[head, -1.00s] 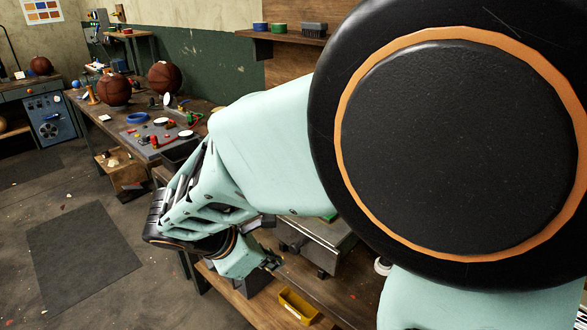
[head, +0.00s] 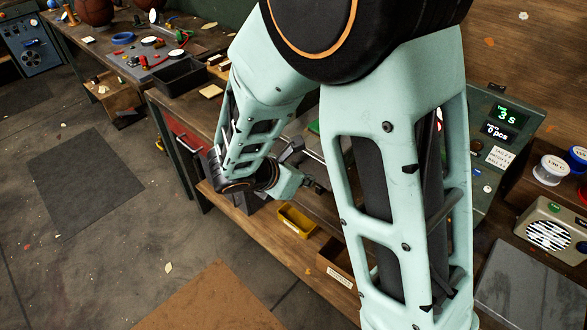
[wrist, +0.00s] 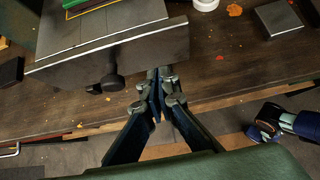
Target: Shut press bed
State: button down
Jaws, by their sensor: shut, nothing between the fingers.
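The press bed is a grey metal slide with a broad front plate (wrist: 140,48) and a dark knob (wrist: 112,82) on that plate. A green piece (wrist: 88,6) lies on it at the top of the wrist view. In the head view the bed is mostly hidden behind my arm. The press (head: 492,130) is a grey-green housing with a lit display, partly covered by my arm. My gripper (wrist: 161,88) is shut and empty, by the front plate, right of the knob. Whether it touches the plate I cannot tell. It also shows in the head view (head: 316,188).
A yellow bin (head: 297,222) sits on the shelf below the bench edge. A black tray (head: 181,77) stands on the bench to the left. The floor in front holds flat mats (head: 85,180).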

jog(key=shift+w+d, duration=0.75)
jog(key=shift+d, duration=0.05)
jog(key=w+d, duration=1.3)
jog(key=shift+w+d+b, duration=0.35)
jog(key=shift+w+d+r, duration=0.15)
jog(key=shift+w+d, duration=0.1)
jog(key=shift+w, duration=0.05)
jog(key=shift+r, duration=0.1)
